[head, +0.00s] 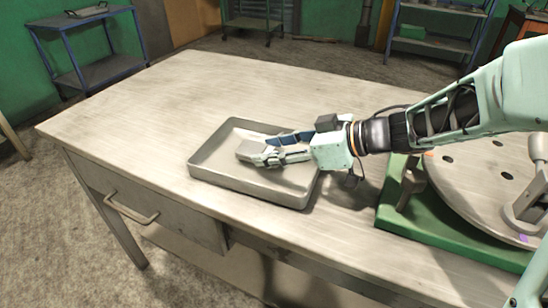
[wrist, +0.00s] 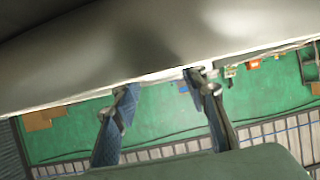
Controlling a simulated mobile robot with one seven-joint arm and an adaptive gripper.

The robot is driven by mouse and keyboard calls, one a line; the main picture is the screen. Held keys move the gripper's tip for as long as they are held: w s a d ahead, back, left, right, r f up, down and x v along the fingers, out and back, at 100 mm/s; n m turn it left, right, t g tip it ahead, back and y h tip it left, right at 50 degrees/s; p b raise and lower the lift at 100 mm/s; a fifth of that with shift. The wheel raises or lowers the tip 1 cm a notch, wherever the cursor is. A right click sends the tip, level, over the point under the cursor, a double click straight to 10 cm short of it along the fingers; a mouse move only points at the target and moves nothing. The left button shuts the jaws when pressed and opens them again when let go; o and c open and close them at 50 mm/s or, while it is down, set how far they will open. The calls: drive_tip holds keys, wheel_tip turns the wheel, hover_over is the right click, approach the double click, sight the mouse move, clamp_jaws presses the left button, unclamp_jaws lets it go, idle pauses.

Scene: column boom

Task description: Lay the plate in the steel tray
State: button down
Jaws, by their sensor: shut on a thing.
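The steel tray (head: 215,183) lies on the workbench, a shallow rectangular pan with a raised rim. My gripper (head: 262,155) reaches in from the right, low over the tray, its fingers within the rim outline. It is shut on the plate (head: 248,149), a small flat grey piece showing at the fingertips over the tray's inside. The fingers hide part of the plate, and I cannot tell whether it touches the tray floor. In the wrist view the two fingers (wrist: 163,88) stand apart below a broad grey surface that I cannot identify for certain.
The wooden-topped workbench (head: 140,110) has free room left of and behind the tray. A green base with a round, holed disc (head: 475,175) stands close to the tray's right. Shelf carts (head: 90,50) stand on the floor behind.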

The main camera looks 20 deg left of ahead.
drive_tip(key=shift+f, duration=0.6)
drive_tip(key=shift+r, duration=0.1)
drive_tip(key=c, duration=1.2)
unclamp_jaws()
drive_tip(key=shift+f, duration=0.25)
drive_tip(key=shift+o, duration=0.2)
